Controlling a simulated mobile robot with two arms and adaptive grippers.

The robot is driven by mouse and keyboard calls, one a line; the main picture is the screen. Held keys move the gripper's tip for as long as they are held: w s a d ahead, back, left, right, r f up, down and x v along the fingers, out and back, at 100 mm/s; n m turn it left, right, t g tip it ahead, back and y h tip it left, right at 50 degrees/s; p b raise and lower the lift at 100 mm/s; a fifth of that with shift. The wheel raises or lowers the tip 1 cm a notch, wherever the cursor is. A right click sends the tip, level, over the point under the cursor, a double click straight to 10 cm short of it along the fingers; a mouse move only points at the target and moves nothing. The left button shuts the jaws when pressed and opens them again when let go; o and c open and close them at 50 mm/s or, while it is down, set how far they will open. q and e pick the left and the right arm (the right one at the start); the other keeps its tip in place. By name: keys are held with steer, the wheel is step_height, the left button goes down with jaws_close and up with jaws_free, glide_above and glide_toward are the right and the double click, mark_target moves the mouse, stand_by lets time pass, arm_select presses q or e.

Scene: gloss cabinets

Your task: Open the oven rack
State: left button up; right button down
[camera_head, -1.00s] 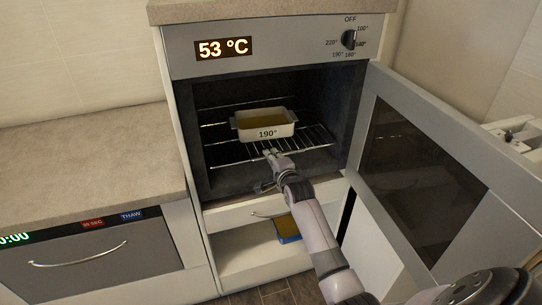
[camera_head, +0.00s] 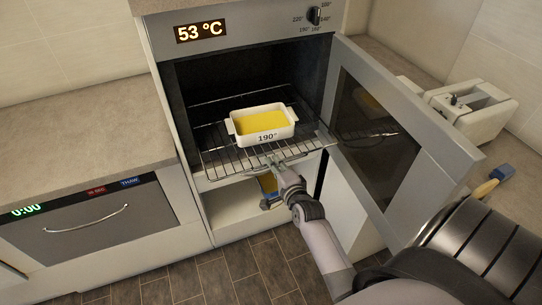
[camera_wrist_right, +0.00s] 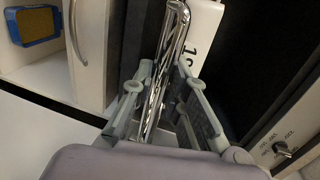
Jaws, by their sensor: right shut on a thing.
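The oven rack (camera_head: 222,160) is a wire grid that sticks out of the open oven (camera_head: 245,75) toward me. A white baking dish (camera_head: 262,137) with yellow contents and the mark 190° stands on it. My right gripper (camera_head: 275,161) is at the rack's front edge. In the right wrist view its fingers (camera_wrist_right: 160,88) are shut around the chrome front bars of the rack (camera_wrist_right: 162,75), and part of the dish (camera_wrist_right: 202,35) shows behind. My left gripper is not in view.
The oven door (camera_head: 385,130) stands open to the right, beside my right arm. Below the oven is an open white compartment (camera_head: 232,208) with a yellow and blue item (camera_head: 268,184). A toaster (camera_head: 470,108) stands on the right counter.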

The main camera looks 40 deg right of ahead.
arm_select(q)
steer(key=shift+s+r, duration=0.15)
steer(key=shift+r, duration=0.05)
arm_select(e)
steer(key=shift+s+r, duration=0.2)
steer(key=shift+r, duration=0.3)
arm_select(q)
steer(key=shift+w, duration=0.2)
arm_select(e)
steer(key=c, duration=1.7)
jaws_free()
steer(key=shift+s, duration=0.1)
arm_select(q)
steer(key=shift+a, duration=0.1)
arm_select(e)
steer(key=shift+s+a+f, duration=0.1)
steer(key=shift+f, duration=0.1)
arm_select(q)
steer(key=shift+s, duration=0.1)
arm_select(e)
steer(key=v, duration=1.2)
